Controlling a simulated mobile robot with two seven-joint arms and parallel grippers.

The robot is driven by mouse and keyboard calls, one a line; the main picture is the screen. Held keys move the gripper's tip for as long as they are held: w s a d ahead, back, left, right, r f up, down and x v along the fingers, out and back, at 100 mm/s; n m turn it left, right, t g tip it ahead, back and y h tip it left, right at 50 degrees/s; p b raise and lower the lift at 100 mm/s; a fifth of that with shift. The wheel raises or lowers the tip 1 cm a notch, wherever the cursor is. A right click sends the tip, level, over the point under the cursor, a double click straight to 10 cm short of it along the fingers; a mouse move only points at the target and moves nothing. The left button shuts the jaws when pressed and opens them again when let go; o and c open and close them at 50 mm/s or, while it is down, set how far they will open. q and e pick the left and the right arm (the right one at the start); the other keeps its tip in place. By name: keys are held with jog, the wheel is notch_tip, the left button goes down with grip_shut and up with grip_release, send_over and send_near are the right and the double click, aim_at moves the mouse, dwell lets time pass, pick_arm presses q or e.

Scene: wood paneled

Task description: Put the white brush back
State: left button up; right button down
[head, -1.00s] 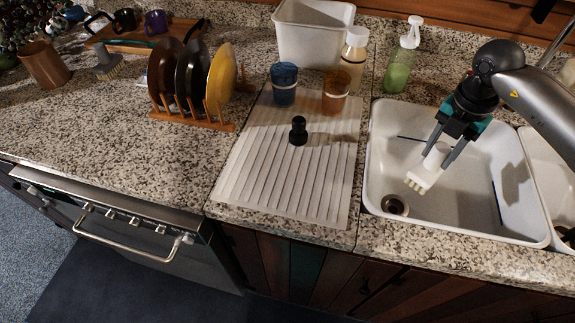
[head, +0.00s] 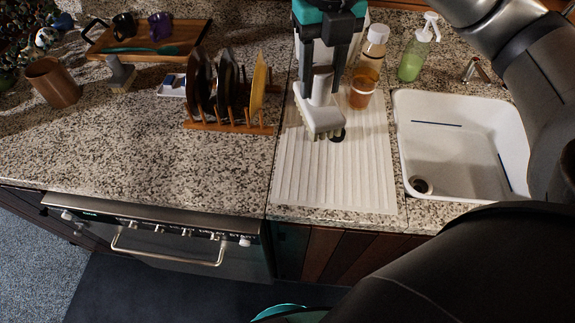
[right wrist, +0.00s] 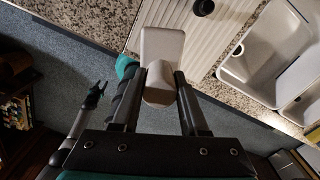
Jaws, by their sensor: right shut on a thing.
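My right gripper (head: 322,84) is shut on the white brush (head: 320,112). It holds the brush upright, bristles down, over the upper part of the ribbed white drain mat (head: 330,190); I cannot tell the exact height. In the right wrist view the brush (right wrist: 160,55) sits between the two fingers (right wrist: 158,115). A second brush with a grey handle (head: 121,74) stands on the counter at the left. My left gripper does not show in the head view; a small dark gripper (right wrist: 96,93) at the left of the right wrist view looks like it, with its fingers apart.
A plate rack (head: 228,128) with several plates stands left of the mat. An orange cup (head: 361,92), a bottle (head: 374,45) and a green soap bottle (head: 411,64) stand near the brush. The white sink (head: 460,150) is empty.

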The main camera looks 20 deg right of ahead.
aim_at(318, 115)
jog(key=shift+d+f+b, duration=0.1)
jog(key=shift+f+b, duration=1.1)
jog(key=shift+f, duration=8.7)
jog(key=shift+f, duration=0.1)
jog(key=shift+c, duration=2.2)
grip_release()
notch_tip(318, 115, up, 12)
jog(key=shift+r+p, duration=0.15)
jog(key=shift+p, duration=0.15)
